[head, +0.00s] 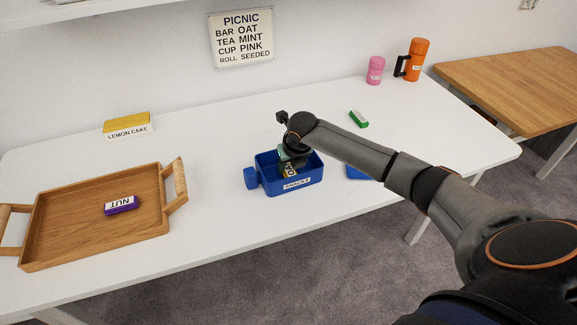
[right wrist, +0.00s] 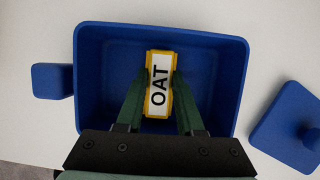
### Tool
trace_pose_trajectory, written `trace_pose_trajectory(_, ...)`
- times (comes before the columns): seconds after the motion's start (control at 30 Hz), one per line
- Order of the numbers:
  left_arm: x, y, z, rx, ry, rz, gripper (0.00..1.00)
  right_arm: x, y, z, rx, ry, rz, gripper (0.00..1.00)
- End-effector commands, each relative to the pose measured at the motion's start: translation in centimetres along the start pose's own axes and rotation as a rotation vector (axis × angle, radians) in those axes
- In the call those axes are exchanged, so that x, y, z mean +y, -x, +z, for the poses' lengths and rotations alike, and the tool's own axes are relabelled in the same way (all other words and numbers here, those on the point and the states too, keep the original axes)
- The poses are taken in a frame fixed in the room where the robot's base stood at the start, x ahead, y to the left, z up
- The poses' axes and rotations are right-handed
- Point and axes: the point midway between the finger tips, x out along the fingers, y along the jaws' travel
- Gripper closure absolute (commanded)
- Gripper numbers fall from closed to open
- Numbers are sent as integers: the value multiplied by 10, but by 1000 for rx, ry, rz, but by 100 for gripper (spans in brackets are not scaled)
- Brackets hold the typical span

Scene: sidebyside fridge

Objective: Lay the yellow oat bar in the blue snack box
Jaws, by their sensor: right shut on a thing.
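The yellow oat bar (right wrist: 158,85), with a white label reading OAT, is between the fingers of my right gripper (right wrist: 158,95). My right gripper is shut on it, and in the head view the gripper (head: 290,163) reaches down into the blue snack box (head: 303,185). In that view only part of the oat bar (head: 288,170) shows. In the right wrist view the bar is inside the outline of the blue box (right wrist: 100,40). I cannot tell whether it touches the box floor. My left gripper is not in view.
A blue lid with a knob (right wrist: 290,128) lies right of the box. A wooden tray (head: 60,205) with a purple NUT bar (head: 121,205) stands at the left. A lemon cake box (head: 127,124), green bar (head: 358,119), pink cup (head: 375,71) and orange flask (head: 414,60) stand farther back.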

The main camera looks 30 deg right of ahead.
Motion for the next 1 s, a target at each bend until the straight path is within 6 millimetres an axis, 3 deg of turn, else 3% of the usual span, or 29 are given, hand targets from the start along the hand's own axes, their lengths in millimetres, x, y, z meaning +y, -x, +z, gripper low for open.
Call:
trace_pose_trajectory(0.27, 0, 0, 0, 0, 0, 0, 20, 0, -3, -1, 0, 0, 0, 100)
trace_pose_trajectory(0.3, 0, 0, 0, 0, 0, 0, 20, 0, -3, -1, 0, 0, 0, 60)
trace_pose_trajectory(0.53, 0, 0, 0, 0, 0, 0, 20, 0, -2, -1, 0, 0, 0, 35)
trace_pose_trajectory(0.83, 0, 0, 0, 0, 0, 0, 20, 0, 0, 0, 0, 0, 1, 34)
trace_pose_trajectory(1.0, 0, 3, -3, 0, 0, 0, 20, 0, 20, 2, -3, 1, 1, 34)
